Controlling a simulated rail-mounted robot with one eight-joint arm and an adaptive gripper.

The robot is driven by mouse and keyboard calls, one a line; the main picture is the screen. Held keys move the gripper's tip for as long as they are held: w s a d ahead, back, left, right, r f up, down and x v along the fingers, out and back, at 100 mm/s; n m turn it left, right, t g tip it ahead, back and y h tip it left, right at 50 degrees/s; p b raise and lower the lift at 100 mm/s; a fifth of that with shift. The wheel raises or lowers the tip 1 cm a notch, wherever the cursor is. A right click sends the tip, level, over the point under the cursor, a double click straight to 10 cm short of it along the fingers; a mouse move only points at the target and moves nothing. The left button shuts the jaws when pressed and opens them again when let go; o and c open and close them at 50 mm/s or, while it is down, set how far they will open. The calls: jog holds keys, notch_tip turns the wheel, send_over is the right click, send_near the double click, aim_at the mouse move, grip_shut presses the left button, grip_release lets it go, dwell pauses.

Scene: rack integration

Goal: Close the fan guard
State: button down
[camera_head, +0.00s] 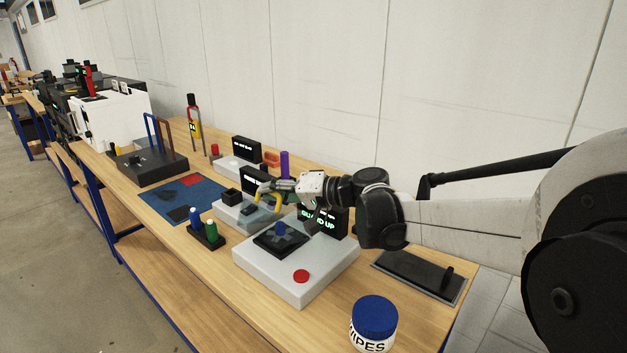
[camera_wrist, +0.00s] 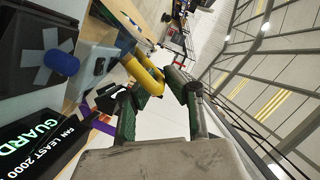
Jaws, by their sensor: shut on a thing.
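The fan station is a pale box (camera_head: 300,284) with a dark recess holding a fan with a blue hub (camera_head: 280,228). The fan also shows at the upper left of the wrist view (camera_wrist: 62,62). A dark display (camera_head: 337,223) behind the fan reads "GUARD UP", partly covered by my arm. The guard's yellow handle (camera_head: 267,201) stands above and behind the fan. My gripper (camera_head: 277,187) is shut on this handle, which lies at the fingertips in the wrist view (camera_wrist: 145,76). The guard's panel is hard to make out.
A wipes tub (camera_head: 374,322) stands at the front right and a dark tray (camera_head: 418,275) lies to the right. A red button (camera_head: 301,276) is on the box's front. Blue and green cylinders (camera_head: 205,231) stand left, near a blue mat (camera_head: 182,199). Other display stations stand behind.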

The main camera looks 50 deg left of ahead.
aim_at(268, 207)
jog(key=s+f+n, duration=0.1)
jog(key=s+f+n+t+b, duration=0.1)
jog(key=f, duration=0.1)
jog(key=shift+d+f+h, duration=0.1)
jog(key=shift+f+h, duration=0.05)
jog(key=shift+h, duration=0.15)
jog(key=shift+s+f+b, duration=0.25)
jog(key=shift+f+b, duration=0.4)
jog(key=shift+f, duration=0.25)
jog(key=c, duration=1.8)
grip_release()
jog(key=shift+r, duration=0.1)
jog(key=shift+d, duration=0.1)
jog(key=v, duration=1.2)
jog(key=shift+s, duration=0.15)
